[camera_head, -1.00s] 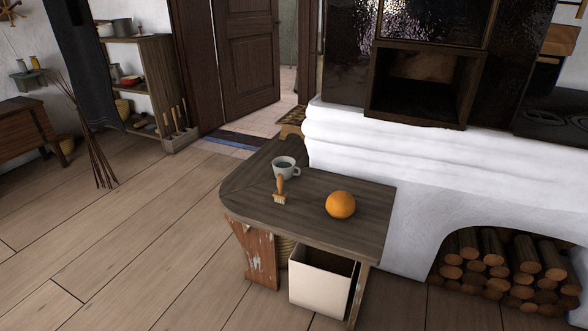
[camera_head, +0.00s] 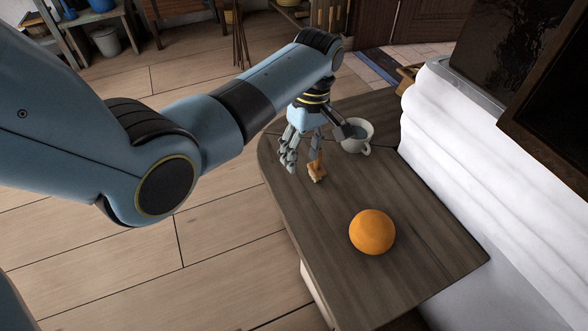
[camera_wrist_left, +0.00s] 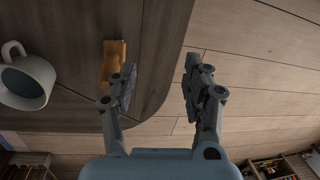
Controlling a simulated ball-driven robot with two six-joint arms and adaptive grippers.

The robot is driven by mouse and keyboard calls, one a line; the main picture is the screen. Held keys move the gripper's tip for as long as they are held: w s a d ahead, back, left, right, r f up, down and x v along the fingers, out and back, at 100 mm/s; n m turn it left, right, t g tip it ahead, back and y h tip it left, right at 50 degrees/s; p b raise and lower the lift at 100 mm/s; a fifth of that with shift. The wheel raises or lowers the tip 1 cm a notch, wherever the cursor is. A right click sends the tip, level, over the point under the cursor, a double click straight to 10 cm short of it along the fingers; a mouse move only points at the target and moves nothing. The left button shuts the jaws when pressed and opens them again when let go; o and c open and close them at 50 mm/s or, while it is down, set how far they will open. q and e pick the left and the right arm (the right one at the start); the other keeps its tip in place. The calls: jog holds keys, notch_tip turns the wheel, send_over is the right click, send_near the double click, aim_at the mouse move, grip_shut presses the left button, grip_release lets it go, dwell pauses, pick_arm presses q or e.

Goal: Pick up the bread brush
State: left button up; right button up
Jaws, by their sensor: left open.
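The bread brush (camera_head: 317,171), small with an orange-tan wooden handle, stands on the dark wooden bench top (camera_head: 330,220). My left gripper (camera_head: 303,160) is over the bench from above, fingers pointing down, open and empty. In the head view the brush is at its right finger, which hides part of the handle. In the left wrist view the brush (camera_wrist_left: 113,60) is left of the left finger, outside the gap between the fingers (camera_wrist_left: 157,85). I cannot tell whether finger and brush touch. My right gripper is not in view.
A grey-white cup (camera_head: 356,136) stands close behind the brush, near the gripper; it also shows in the left wrist view (camera_wrist_left: 28,80). An orange (camera_head: 372,232) lies nearer on the bench. The white stove wall (camera_head: 440,130) bounds the bench on the right.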

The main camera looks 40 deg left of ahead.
aim_at(317, 162)
pick_arm(q)
jog(key=shift+t, duration=0.6)
jog(key=w+r, duration=0.4)
jog(key=w, duration=0.1)
jog(key=shift+w+d+r, duration=0.2)
jog(key=shift+w+r, duration=0.05)
jog(key=shift+r, duration=0.1)
jog(key=shift+w+f+b, duration=0.15)
jog(key=shift+w+b, duration=0.15)
jog(key=shift+b, duration=0.05)
notch_tip(317, 162, down, 4)
jog(key=shift+b, duration=0.8)
notch_tip(317, 162, down, 6)
jog(key=b, duration=0.2)
jog(key=shift+b, duration=0.4)
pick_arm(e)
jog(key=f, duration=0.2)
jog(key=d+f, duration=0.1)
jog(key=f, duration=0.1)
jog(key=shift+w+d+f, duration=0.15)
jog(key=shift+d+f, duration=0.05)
pick_arm(q)
jog(key=shift+s+r, duration=0.1)
jog(key=shift+r, duration=0.1)
jog(key=shift+c, duration=0.2)
grip_shut()
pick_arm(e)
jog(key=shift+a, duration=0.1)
